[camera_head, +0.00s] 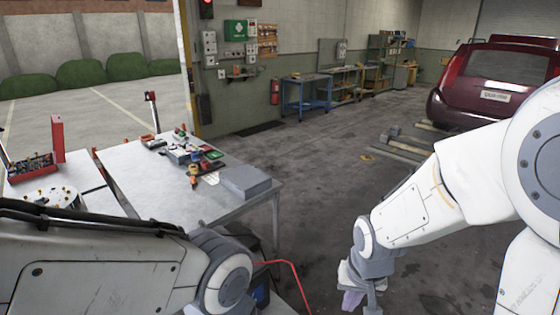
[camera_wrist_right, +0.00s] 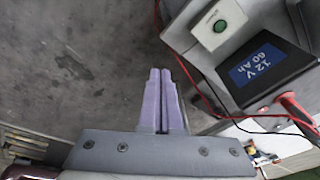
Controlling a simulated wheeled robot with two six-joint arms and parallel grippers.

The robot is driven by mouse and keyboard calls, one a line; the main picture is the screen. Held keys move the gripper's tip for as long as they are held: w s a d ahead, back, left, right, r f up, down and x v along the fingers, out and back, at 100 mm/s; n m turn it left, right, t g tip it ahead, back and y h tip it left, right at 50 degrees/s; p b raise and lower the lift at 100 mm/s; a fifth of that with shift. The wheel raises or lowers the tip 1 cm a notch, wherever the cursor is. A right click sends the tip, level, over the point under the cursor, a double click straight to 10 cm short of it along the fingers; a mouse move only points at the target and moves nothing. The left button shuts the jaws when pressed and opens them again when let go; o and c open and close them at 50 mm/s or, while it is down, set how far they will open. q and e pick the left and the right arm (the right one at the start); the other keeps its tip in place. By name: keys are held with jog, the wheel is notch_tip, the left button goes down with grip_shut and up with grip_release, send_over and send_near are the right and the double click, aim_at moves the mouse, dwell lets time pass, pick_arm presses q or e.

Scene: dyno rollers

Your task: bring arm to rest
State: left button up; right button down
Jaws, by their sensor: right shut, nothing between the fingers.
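My right arm comes in from the right in the head view. Its gripper (camera_head: 352,299) hangs low near the bottom edge, over the floor. In the right wrist view its two purple fingers (camera_wrist_right: 161,100) lie together, shut with nothing between them. They point over bare grey floor, beside a grey cart or stand with a black 12 V battery (camera_wrist_right: 265,68) on it. My left arm crosses the lower left of the head view, in front of the table. Its gripper is out of view.
A white table (camera_head: 237,212) with small tools and a grey box (camera_head: 246,182) stands at the left. A green-buttoned box (camera_wrist_right: 219,27) and red cables lie by the battery. A dark red car (camera_head: 495,84) stands at the back right. The floor between is mostly open.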

jog(key=s+d+n, duration=0.2)
jog(key=d, duration=0.2)
jog(key=s+a+r+n+g+b, duration=0.1)
jog(key=s+a+r+n, duration=0.1)
jog(key=s+a, duration=0.4)
jog(key=s+a+r+n+g+b, duration=0.1)
jog(key=s+a+r+n, duration=0.1)
jog(key=s+a+n, duration=0.3)
jog(key=s+a, duration=0.2)
jog(key=shift+s+a+r+y, duration=0.3)
jog(key=shift+a+y, duration=0.05)
jog(key=shift+y, duration=0.05)
dwell(2.2)
